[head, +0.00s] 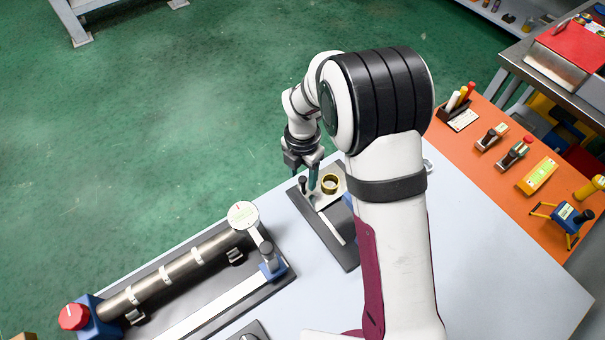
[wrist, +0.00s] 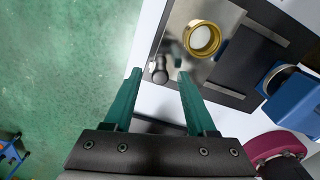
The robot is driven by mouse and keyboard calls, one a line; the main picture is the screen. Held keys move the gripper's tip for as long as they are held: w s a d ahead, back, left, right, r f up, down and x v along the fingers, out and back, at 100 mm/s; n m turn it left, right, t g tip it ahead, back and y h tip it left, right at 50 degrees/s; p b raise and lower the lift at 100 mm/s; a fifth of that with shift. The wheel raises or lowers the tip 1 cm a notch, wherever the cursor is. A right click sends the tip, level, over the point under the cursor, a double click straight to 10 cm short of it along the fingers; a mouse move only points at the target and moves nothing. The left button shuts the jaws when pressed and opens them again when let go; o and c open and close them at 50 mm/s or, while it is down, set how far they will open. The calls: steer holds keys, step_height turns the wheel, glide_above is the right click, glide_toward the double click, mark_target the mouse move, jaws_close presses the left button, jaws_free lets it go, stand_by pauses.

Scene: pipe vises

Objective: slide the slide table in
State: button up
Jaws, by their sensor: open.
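The slide table (wrist: 182,20) is a shiny metal plate on a dark base with pale rails (wrist: 262,30). It sits toward the base's left end in the wrist view. A brass ring (wrist: 202,38) stands on it, and a dark round-ended knob (wrist: 160,70) is at its near left edge. In the head view the ring (head: 330,184) and knob (head: 302,184) show just under my arm. My gripper (wrist: 159,74) is open, with its green fingertips apart on either side of the knob in the picture. Whether they touch it cannot be told.
A blue vise body (wrist: 292,95) stands on the right of the base. In the head view a long pipe fixture (head: 178,270) with a red knob lies at lower left. An orange mat (head: 500,175) with several small tools is at right. The green floor lies beyond the table's edge.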

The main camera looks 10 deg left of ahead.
steer(key=shift+f, duration=0.3)
steer(key=shift+c, duration=0.4)
jaws_close()
stand_by(0.8)
steer(key=s+d, duration=0.7)
